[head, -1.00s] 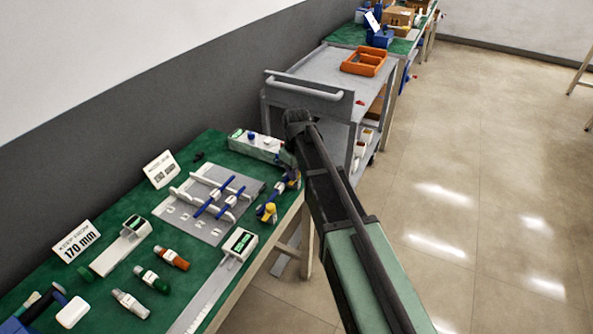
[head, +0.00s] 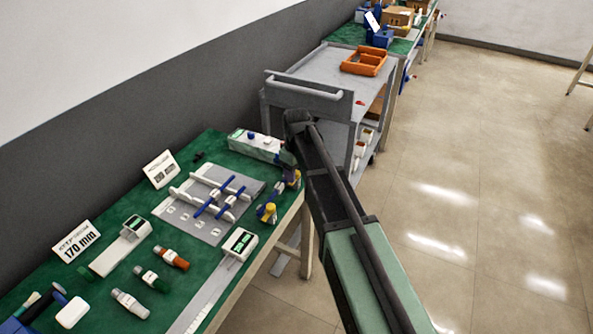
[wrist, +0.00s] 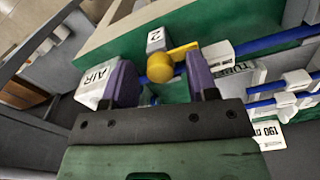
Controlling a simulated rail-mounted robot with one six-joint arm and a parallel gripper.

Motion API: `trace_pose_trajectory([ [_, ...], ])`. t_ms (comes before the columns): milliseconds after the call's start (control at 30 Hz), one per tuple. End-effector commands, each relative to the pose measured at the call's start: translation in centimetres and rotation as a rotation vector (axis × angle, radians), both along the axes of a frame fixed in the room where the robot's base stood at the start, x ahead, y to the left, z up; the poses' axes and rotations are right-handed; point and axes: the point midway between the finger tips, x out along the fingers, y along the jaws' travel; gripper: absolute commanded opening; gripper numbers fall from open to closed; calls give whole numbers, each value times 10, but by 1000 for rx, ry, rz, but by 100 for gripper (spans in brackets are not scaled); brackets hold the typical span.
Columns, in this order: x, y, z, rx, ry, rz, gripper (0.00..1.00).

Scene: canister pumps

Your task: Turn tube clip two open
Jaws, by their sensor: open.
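In the wrist view, a yellow ball knob with a short yellow lever (wrist: 185,52) sits by a white tag marked 2 (wrist: 155,40); I take this as tube clip two. The lever points right, towards a blue tube (wrist: 270,42). My gripper (wrist: 160,66) is open, its purple fingers on either side of the knob. I cannot tell whether they touch it. In the head view, my gripper (head: 289,160) is at the right edge of the green bench, with a yellow part (head: 297,180) beside it. A second yellow part (head: 268,213) stands nearer the camera.
A block marked AIR (wrist: 97,82) is close to my left finger. A white TUBE label (wrist: 234,76) is right of the fingers. A grey plate (head: 212,233) with white holders and blue tubes lies left of my gripper. A grey cart (head: 330,70) stands behind.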

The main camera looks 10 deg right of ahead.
Motion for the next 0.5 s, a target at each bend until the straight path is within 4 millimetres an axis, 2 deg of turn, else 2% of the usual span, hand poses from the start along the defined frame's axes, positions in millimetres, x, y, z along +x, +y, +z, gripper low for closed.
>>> trace_pose_trajectory([
  [133, 0, 0, 5, 0, 0, 0, 53],
  [233, 0, 0, 20, 0, 0, 0, 53],
  [500, 0, 0, 88, 0, 0, 0, 53],
])
